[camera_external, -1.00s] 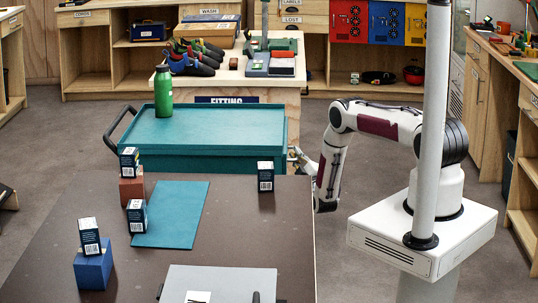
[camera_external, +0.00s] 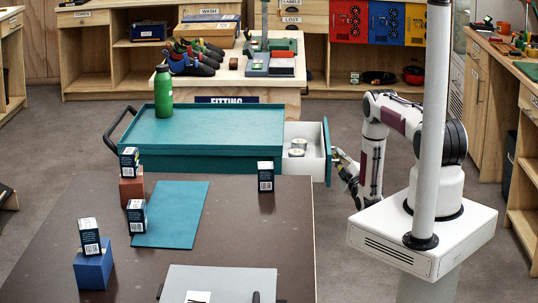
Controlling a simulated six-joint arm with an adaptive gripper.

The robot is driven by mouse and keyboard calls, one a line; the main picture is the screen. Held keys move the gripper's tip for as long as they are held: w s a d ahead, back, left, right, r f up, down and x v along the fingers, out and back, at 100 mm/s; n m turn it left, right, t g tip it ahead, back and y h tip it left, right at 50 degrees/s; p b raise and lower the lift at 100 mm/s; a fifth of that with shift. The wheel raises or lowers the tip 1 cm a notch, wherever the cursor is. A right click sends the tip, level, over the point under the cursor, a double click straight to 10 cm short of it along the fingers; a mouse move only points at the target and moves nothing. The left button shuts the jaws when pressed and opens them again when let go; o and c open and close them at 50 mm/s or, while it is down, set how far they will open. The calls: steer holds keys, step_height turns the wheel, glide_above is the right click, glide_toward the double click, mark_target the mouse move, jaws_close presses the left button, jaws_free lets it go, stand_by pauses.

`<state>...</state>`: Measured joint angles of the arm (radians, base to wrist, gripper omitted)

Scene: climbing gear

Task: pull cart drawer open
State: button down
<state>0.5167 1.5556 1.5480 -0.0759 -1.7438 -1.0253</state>
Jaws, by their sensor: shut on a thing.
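The teal cart (camera_external: 215,131) stands behind the brown table, with a green bottle on its top. Its drawer (camera_external: 306,138) sticks out to the right, showing white inner walls and a teal front (camera_external: 327,152). Two small round items (camera_external: 297,147) lie inside the drawer. My gripper (camera_external: 338,162) is at the outer side of the drawer front, shut on the drawer handle. The handle itself is mostly hidden by the fingers.
The brown table (camera_external: 265,235) in front holds several small dark boxes, a teal mat (camera_external: 170,214) and a grey board (camera_external: 220,284). A green bottle (camera_external: 163,91) stands on the cart's top. A workbench (camera_external: 293,98) with shoes is behind the cart. A light pole (camera_external: 432,120) stands before my arm.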

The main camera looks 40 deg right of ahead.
steer(key=s+d, duration=0.6)
steer(key=shift+s+d, duration=0.4)
steer(key=c, duration=2.4)
jaws_free()
steer(key=shift+c, duration=0.2)
steer(key=v, duration=0.7)
steer(key=shift+s, duration=0.2)
steer(key=shift+a+f, duration=0.1)
